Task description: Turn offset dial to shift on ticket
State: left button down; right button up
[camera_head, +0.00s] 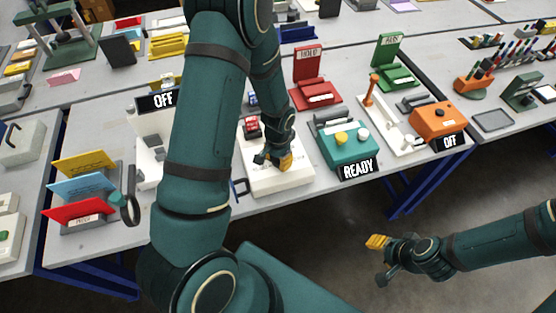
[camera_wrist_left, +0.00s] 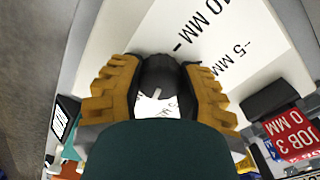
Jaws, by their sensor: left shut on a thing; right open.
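The offset dial is a dark round knob (camera_wrist_left: 160,75) in the left wrist view, on a white panel (camera_wrist_left: 118,28) marked "10 MM" and "5 MM". My left gripper (camera_head: 283,161) is shut on it, one yellow-padded finger on each side. In the head view the gripper hides the knob on the white base (camera_head: 285,183). More lettering below the knob is partly covered, and I cannot read where the dial points. The red ticket (camera_wrist_left: 292,135) reads "JOB 3 0 MM" and also shows in the head view (camera_head: 252,124). My right gripper (camera_head: 377,242) is open and empty, off the table.
A teal box (camera_head: 347,146) with a "READY" sign (camera_head: 357,170) stands just right of the white base. An orange box (camera_head: 437,120) with an "OFF" sign is farther right. Coloured card stands (camera_head: 85,188) are at the left. Open floor lies before the table.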

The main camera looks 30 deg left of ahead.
pick_arm(q)
jog(key=shift+m+b, duration=0.3)
jog(key=shift+m, duration=1.3)
jog(key=c, duration=0.5)
grip_release()
notch_tip(320, 180, up, 12)
jog(key=shift+d, duration=0.1)
